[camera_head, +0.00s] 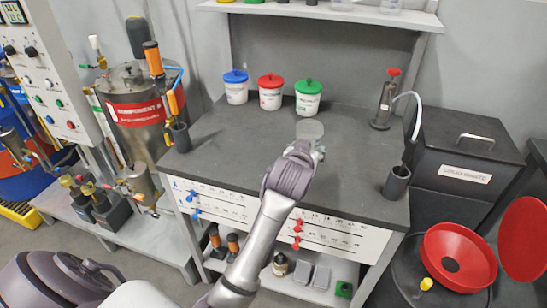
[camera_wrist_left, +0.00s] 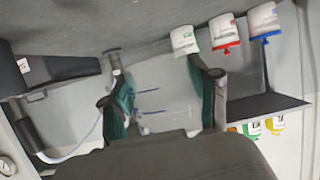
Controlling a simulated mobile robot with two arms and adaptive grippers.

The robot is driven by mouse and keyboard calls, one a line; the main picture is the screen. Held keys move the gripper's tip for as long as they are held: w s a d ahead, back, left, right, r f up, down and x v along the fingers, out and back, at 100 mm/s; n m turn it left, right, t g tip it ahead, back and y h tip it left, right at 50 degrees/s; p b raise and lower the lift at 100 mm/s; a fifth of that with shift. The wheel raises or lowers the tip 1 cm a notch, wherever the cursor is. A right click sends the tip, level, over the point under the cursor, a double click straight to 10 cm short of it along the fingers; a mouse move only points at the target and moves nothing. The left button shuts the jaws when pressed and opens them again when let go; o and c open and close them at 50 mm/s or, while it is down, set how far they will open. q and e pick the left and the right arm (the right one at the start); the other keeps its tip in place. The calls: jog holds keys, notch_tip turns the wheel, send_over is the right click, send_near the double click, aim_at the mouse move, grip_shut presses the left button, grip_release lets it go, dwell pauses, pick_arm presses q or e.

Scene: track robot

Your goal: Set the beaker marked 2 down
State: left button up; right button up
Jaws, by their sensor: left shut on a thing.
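A clear beaker (camera_head: 310,130) is over the middle of the dark bench top (camera_head: 250,140), just beyond my left gripper (camera_head: 305,149). In the left wrist view the fingers of my left gripper (camera_wrist_left: 163,96) are shut on the beaker (camera_wrist_left: 155,85), one on each side. The beaker has blue marks on its wall; I cannot read a number on it. I cannot tell whether its base touches the bench. My right gripper is not in view.
Tubs with blue (camera_head: 236,88), red (camera_head: 271,92) and green (camera_head: 308,97) lids stand at the back of the bench. A red-topped bottle (camera_head: 384,105) with a tube and a dark cup (camera_head: 396,183) are at the right. Another dark cup (camera_head: 180,137) is at the left edge. The bench around the beaker is clear.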

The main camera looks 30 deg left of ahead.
pick_arm(q)
send_over(274, 165)
jog(key=s+d, duration=0.2)
jog(key=s, duration=0.1)
jog(key=f, duration=0.5)
jog(key=shift+w+a+f+p, duration=0.15)
jog(key=shift+w+f+p, duration=0.1)
jog(key=shift+f+p, duration=0.15)
jog(key=shift+f, duration=2.05)
jog(key=shift+f, duration=0.2)
jog(key=o, duration=1.3)
jog(key=shift+r, duration=0.2)
jog(key=shift+s, duration=0.2)
jog(key=v, duration=1.1)
jog(key=shift+s+r, duration=0.2)
jog(key=shift+s, duration=0.1)
